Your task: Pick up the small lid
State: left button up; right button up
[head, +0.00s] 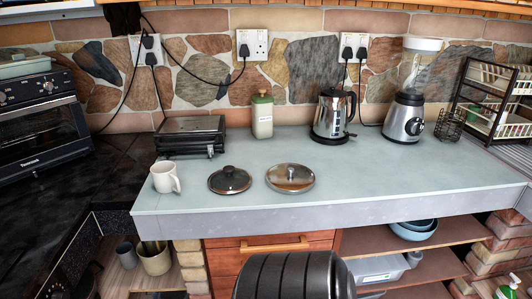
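Two round lids with knobs lie flat on the pale grey-green countertop (380,190), side by side with a small gap between them. The left lid (229,180) is dark, has a black knob and looks slightly smaller. The right lid (290,178) is lighter and silvery with a metal knob. Nothing covers either lid. Neither of my grippers is in view.
A white mug (165,177) stands left of the lids. A dish rack (490,100) stands far right. The counter's right front is clear.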

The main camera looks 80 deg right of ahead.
aim_at(228, 181)
jog(key=z, duration=2.2)
